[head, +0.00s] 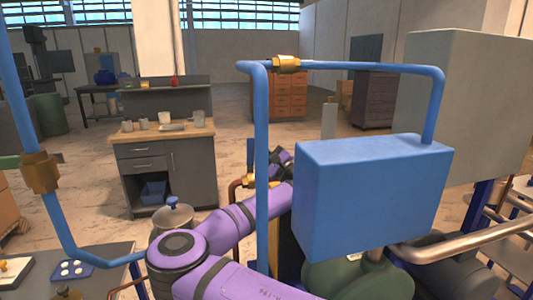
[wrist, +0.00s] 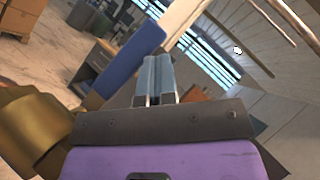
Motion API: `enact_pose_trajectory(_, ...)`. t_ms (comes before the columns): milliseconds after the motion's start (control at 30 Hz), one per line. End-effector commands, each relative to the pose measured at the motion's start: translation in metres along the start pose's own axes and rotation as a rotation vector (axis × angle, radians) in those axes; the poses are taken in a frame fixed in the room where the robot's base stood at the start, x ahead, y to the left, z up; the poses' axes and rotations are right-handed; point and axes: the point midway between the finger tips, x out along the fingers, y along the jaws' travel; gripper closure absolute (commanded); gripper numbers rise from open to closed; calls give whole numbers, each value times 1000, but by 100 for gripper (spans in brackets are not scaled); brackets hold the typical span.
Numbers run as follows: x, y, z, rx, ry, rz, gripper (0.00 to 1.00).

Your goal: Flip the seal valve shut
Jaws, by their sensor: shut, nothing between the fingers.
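My purple arm reaches forward behind a vertical blue pipe (head: 262,130). My gripper (head: 277,157) is beyond it, partly hidden by the pipe and the blue box (head: 370,190). In the wrist view my gripper (wrist: 155,80) has its fingers together and empty. A brass fitting (head: 250,182) on a copper-coloured pipe sits just below my gripper in the head view. A large brass body (wrist: 35,130) is close at the lower left of the wrist view. A long blue part (wrist: 130,62) passes beside the fingertips; I cannot tell whether it touches them. Which part is the seal valve's handle is unclear.
A brass fitting (head: 287,64) is on the upper blue pipe; another (head: 40,172) with a green handle (head: 9,161) is at left. A silver pot (head: 171,217) stands near my arm. A grey workbench (head: 160,165) stands behind. Open floor lies beyond.

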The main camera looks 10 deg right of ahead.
Motion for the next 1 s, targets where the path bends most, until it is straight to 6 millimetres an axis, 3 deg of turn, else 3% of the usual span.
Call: enact_pose_trajectory(1000,7,3,7,-53,-9,57,100)
